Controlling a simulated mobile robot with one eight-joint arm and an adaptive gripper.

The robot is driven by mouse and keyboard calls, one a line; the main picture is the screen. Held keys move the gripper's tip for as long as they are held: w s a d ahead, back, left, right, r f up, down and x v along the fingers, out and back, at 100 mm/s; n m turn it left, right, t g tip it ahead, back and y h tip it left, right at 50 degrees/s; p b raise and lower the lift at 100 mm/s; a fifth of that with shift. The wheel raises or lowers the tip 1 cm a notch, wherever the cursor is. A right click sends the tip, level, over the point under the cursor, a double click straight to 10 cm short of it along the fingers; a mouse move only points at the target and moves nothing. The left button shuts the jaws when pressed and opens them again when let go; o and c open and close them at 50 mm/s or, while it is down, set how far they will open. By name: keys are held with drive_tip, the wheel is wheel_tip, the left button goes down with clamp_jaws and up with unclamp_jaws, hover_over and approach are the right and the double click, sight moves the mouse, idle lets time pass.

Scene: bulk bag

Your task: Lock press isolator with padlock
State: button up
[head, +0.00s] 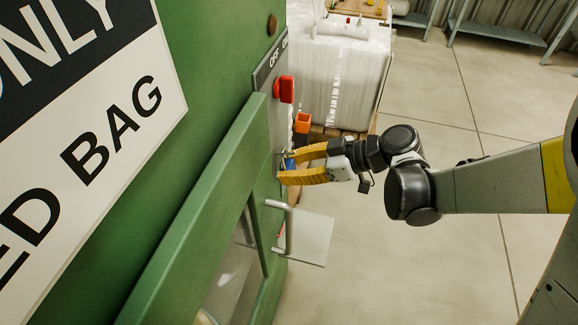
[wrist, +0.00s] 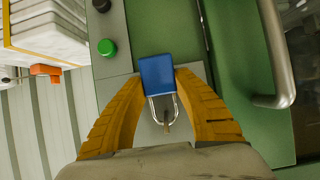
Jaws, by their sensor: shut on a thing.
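The blue padlock (wrist: 158,75) is between the two yellow fingertips of my gripper (wrist: 159,82), which is shut on it, in front of a grey panel strip. Its silver U-shaped shackle points back toward my palm in the wrist view. A thin dark rod shows within the shackle; I cannot tell whether the shackle passes around it. In the head view my gripper (head: 284,166) is at the panel and a bit of the blue padlock (head: 289,164) shows between the fingers. The red isolator handle (head: 286,89) sits on the grey panel above my gripper. Lettering beside it is partly readable.
The green press front (head: 205,170) carries a metal bar handle (head: 289,228) just below my gripper; the handle also shows in the wrist view (wrist: 280,60). A green button (wrist: 107,47) and an orange box (head: 303,122) are nearby. A wrapped white stack (head: 340,75) stands behind.

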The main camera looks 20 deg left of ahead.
drive_tip(key=o, duration=1.2)
drive_tip(key=v, duration=1.2)
drive_tip(key=s+d+m+t+h, duration=0.3)
drive_tip(key=d+m+h, duration=0.3)
drive_tip(key=d+m, duration=0.3)
drive_tip(key=s+d+m+t+h, duration=0.4)
drive_tip(key=d+m, duration=0.6)
drive_tip(key=d, duration=0.7)
drive_tip(key=shift+s+d+r+t+h, duration=0.4)
drive_tip(key=shift+t+h, duration=0.3)
drive_tip(key=shift+h, duration=0.4)
drive_tip(key=shift+w, duration=0.1)
